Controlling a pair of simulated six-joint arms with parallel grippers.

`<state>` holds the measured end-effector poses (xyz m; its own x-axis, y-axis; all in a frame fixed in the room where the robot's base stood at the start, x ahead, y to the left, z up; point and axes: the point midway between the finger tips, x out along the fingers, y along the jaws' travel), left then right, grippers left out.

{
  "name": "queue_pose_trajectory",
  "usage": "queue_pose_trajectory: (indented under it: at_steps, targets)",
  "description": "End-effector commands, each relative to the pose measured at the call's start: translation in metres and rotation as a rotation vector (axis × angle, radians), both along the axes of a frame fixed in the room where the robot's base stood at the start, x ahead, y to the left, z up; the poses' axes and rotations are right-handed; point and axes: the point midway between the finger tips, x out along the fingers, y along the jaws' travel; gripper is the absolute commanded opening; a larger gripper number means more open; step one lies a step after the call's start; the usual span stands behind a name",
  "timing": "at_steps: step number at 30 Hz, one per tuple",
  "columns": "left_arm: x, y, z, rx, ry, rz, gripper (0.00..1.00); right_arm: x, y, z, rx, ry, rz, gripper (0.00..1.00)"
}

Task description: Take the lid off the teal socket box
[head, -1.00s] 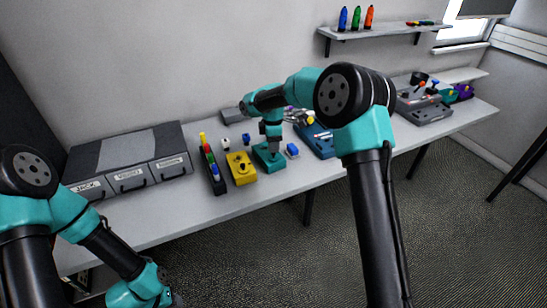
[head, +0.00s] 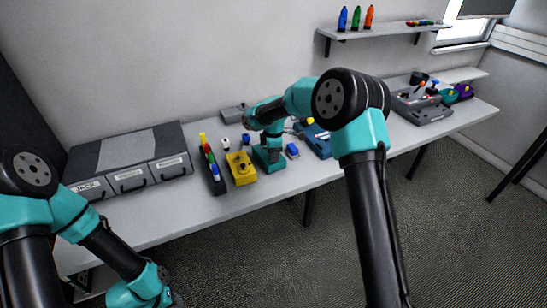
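The teal socket box (head: 268,161) stands on the bench between the yellow box (head: 241,168) and a small blue connector. My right gripper (head: 271,153) points down right over the teal box, at its top. The gripper and wrist hide much of the lid, and its fingertips are too small and dark to tell whether they grip anything. My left gripper (head: 172,299) hangs low at the bottom edge, in front of the bench and away from the box. Its fingers are barely visible.
A black tray of coloured pieces (head: 212,170) lies left of the yellow box. A grey drawer unit (head: 130,165) stands further left. A small blue connector (head: 292,150) and a blue device (head: 318,142) are close on the right. The bench front is clear.

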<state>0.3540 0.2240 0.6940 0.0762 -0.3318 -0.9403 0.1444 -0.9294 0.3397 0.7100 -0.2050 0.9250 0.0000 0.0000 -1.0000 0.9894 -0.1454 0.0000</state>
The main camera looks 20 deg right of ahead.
Motion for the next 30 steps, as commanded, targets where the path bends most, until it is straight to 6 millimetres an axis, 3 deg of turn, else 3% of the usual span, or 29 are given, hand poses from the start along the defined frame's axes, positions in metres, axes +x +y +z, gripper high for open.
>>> queue_pose_trajectory:
  at_steps: [11, 23, 30]
  targets:
    - [0.0, 0.0, 0.0, 0.0, 0.0, 0.0, 0.43, 0.0, 0.0, 0.0, 0.0, 0.0, 0.0, 0.0]
    - [0.0, 0.0, 0.0, 0.0, 0.0, 0.0, 0.43, 0.0, 0.0, 0.004, 0.0, -0.001, 0.0, 0.0]
    - [0.0, 0.0, 0.0, 0.0, 0.0, 0.0, 0.43, 0.0, 0.0, 0.024, 0.001, -0.002, -0.001, 0.0]
